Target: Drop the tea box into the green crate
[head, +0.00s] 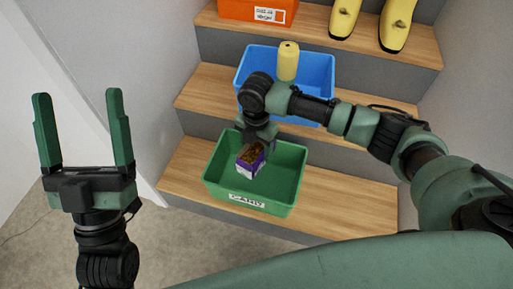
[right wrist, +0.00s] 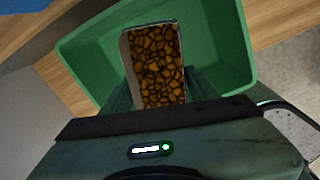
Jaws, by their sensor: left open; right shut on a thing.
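The tea box (head: 249,162) is small and purple with a brown patterned face and a pale label. My right gripper (head: 256,146) is shut on it and holds it over the green crate (head: 285,193). In the right wrist view the box (right wrist: 157,65) stands out between the fingers, with the crate (right wrist: 225,45) around and behind it. I cannot tell how far the box is above the crate floor. The crate sits on the lowest wooden step and has a white label in front. My left gripper (head: 84,130) is open and empty at the left.
A blue crate (head: 322,75) with a yellow canister (head: 288,62) stands on the step above. An orange box (head: 257,9) and yellow shoes (head: 396,25) are on the top step. Walls flank the steps (head: 345,200). Grey floor lies at lower left.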

